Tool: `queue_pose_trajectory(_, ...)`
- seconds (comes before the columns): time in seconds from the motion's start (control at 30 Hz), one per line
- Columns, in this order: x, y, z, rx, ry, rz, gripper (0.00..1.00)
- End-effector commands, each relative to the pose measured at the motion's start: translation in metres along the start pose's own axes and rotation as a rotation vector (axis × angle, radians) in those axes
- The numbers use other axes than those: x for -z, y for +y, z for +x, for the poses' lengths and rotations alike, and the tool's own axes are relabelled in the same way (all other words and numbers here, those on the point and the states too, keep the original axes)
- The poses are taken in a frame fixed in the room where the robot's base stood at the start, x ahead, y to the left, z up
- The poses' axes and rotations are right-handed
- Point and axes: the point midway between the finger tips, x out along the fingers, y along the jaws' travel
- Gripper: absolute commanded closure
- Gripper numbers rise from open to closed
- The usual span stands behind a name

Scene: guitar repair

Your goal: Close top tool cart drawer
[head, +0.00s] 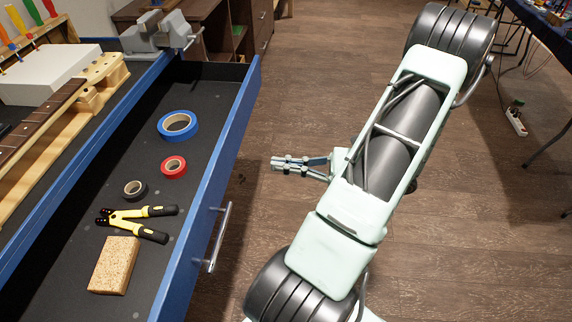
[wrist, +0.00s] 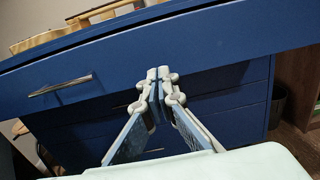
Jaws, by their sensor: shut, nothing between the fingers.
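The top drawer (head: 236,137) of the blue tool cart is pulled out in the head view, its inside open to view. Its front panel also spans the wrist view (wrist: 215,42). The drawer's silver handle (head: 219,237) is on the front panel, and it shows at the left in the wrist view (wrist: 60,86). My gripper (head: 275,164) is shut and empty, to the right of the drawer front with a gap of floor between in the head view. In the wrist view my fingertips (wrist: 152,76) point at the front panel, right of the handle.
In the drawer lie a blue tape roll (head: 178,125), a red tape roll (head: 173,166), a dark tape roll (head: 135,189), yellow-black pliers (head: 138,220) and a cork block (head: 114,265). A grey vise (head: 160,32) and guitar neck (head: 38,122) sit on the cart top. Wooden floor is clear around my arm.

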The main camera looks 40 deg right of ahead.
Motion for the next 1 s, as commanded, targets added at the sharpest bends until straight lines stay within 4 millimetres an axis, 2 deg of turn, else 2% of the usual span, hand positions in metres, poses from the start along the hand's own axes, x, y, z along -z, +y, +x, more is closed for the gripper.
queue_pose_trajectory(0.1, 0.001, 0.001, 0.028, -0.005, 0.0, 0.001, 1.0)
queue_pose_trajectory(0.3, 0.002, 0.002, 0.068, -0.005, 0.001, 0.0, 1.0)
queue_pose_trajectory(0.5, 0.001, 0.001, 0.092, -0.003, 0.001, -0.001, 1.0)
queue_pose_trajectory(0.67, 0.001, 0.001, 0.098, -0.002, 0.002, -0.001, 1.0)
queue_pose_trajectory(1.0, 0.0, 0.001, 0.099, -0.002, 0.002, -0.001, 1.0)
